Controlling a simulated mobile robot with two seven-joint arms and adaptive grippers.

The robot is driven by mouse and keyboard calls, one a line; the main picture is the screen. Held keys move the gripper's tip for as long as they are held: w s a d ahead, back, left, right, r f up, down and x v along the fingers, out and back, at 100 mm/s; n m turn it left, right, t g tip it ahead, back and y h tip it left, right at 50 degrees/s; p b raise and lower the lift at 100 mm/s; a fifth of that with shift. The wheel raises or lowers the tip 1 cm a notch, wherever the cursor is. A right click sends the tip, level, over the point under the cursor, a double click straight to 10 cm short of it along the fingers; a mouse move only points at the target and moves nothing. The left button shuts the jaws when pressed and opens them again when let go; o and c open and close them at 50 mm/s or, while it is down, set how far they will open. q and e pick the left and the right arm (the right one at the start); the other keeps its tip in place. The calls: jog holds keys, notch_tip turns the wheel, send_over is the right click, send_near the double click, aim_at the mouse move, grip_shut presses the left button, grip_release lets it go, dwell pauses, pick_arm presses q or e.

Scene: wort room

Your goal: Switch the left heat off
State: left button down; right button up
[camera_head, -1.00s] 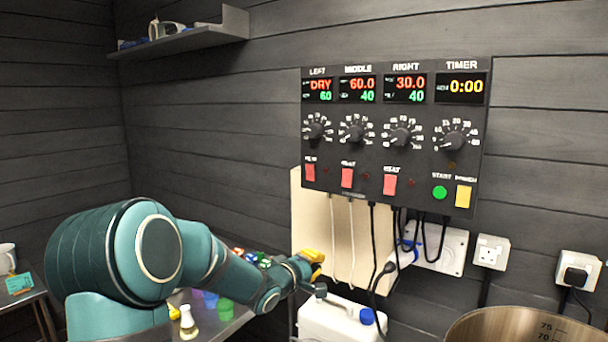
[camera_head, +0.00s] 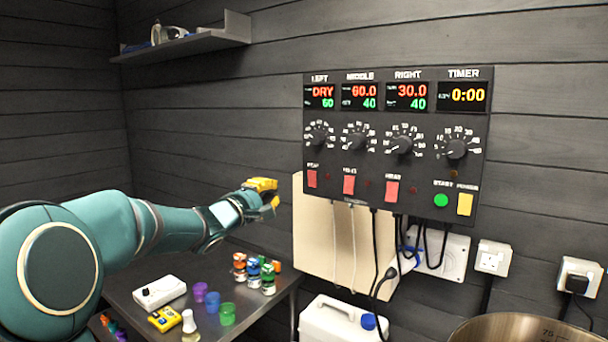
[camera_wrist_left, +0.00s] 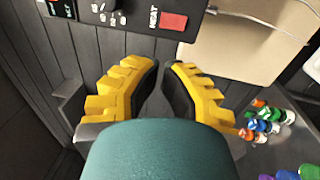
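The control panel (camera_head: 335,165) hangs on the back wall. The left heat switch (camera_head: 312,179) is a red rocker under the left knob (camera_head: 318,139); whether it is pressed in cannot be told. The left display (camera_head: 320,97) reads DRY in red and 60 in green. My left gripper (camera_head: 272,196) has yellow fingers and is left of and slightly below the switch, apart from the panel. In the left wrist view a red switch (camera_wrist_left: 174,21) beside a HEAT label shows beyond the fingertips (camera_wrist_left: 163,67), which stand a narrow gap apart with nothing between them. My right gripper is out of view.
A cream board (camera_head: 345,240) with hanging cables is below the panel. A metal table (camera_head: 250,315) with small bottles (camera_head: 268,280), colored cups and a white device (camera_head: 160,292) lies under my left arm. A white canister (camera_head: 335,322) and a metal pot (camera_head: 520,325) are at the front.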

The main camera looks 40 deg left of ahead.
aim_at(308, 171)
pick_arm(q)
jog(key=w, duration=0.4)
jog(key=w+a+r, duration=0.1)
jog(key=w, duration=0.9)
jog(key=shift+a+r, duration=0.25)
jog(key=shift+r, duration=0.1)
jog(key=shift+s, duration=0.1)
